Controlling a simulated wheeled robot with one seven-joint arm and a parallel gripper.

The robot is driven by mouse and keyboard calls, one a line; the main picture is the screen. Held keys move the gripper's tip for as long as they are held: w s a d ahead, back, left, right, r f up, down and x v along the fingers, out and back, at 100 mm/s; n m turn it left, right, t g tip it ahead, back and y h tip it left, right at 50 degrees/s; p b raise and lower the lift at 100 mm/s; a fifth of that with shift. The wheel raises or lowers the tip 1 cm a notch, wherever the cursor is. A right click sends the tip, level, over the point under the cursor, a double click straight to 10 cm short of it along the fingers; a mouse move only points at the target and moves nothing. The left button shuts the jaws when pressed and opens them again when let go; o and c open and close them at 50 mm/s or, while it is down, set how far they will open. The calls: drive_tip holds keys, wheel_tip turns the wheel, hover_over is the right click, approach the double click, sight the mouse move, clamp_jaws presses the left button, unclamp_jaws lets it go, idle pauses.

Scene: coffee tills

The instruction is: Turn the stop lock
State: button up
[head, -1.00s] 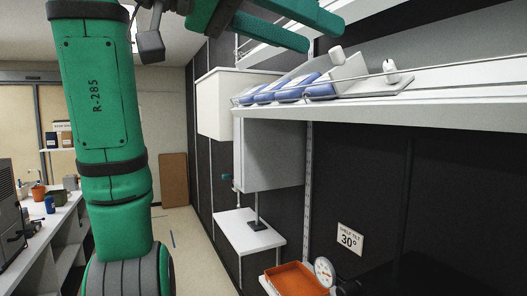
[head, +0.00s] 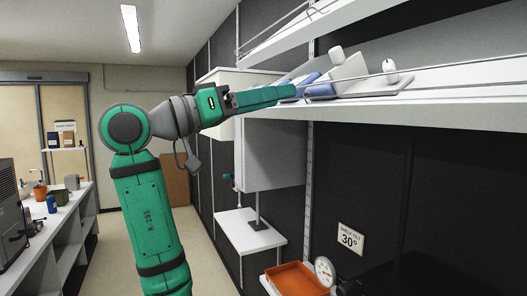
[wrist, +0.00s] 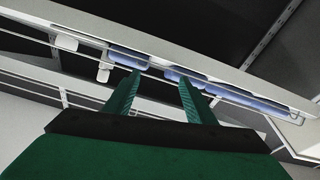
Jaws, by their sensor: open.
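No part is labelled as a stop lock. Two small white pieces (wrist: 67,43) also show at upper left in the wrist view. My gripper (head: 294,91) is open and empty at the shelf's front, left of both white pieces, and overlaps the blue packs (head: 322,90). In the wrist view its fingers (wrist: 159,78) point at the row of blue packs (wrist: 240,98); contact cannot be told.
A thin wire rail (head: 450,65) runs along the front of the white shelf (head: 430,112). Another shelf (head: 285,38) hangs above. A white cabinet (head: 270,155) is below left. An orange tray (head: 293,280) and a dial (head: 324,270) sit lower down.

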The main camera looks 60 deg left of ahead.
drive_tip(key=w+a+f+n+t+y, duration=0.1)
drive_tip(key=w+a+f+n+y, duration=0.2)
drive_tip(key=a+f, duration=0.5)
wheel_tip(320, 180, down, 3)
drive_tip(key=shift+a+f+n+t+y, duration=0.2)
drive_tip(key=shift+n+t+y, duration=0.2)
drive_tip(key=shift+y, duration=0.3)
